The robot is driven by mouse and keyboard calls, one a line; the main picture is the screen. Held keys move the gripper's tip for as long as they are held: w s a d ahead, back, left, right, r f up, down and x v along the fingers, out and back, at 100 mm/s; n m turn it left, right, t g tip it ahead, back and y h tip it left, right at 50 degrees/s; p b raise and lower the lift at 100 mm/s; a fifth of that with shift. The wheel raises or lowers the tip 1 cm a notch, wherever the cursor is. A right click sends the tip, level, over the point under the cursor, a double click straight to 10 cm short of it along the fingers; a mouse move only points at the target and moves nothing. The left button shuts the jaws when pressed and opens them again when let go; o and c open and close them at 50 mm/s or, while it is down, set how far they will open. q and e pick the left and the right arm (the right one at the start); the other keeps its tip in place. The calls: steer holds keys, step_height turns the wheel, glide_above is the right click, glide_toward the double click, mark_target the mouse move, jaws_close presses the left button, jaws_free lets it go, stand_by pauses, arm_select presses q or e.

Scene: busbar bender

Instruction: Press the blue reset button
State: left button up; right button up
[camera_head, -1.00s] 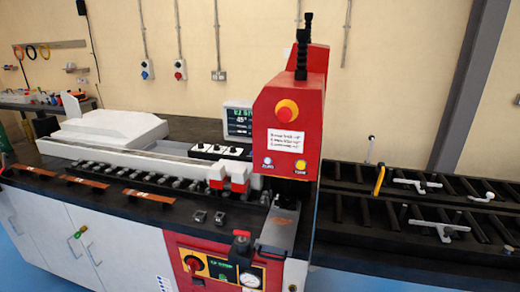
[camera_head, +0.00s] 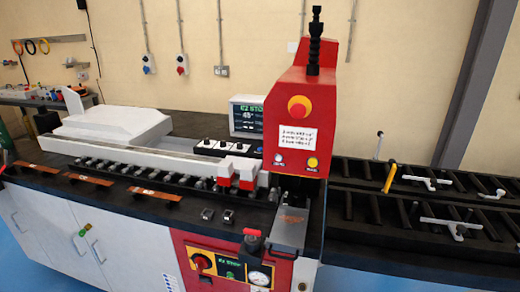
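A large red mushroom button (camera_head: 299,107) on a yellow ring is above, over a white text label (camera_head: 295,137). Neither of my grippers is in view, and nothing touches the blue button.
A display (camera_head: 247,117) stands left of the head. A lower red panel (camera_head: 225,262) carries a gauge (camera_head: 259,277) and knobs. Copper bars (camera_head: 90,179) lie on the bench at left. A roller rack (camera_head: 430,205) extends right. The space before the head's face is clear.

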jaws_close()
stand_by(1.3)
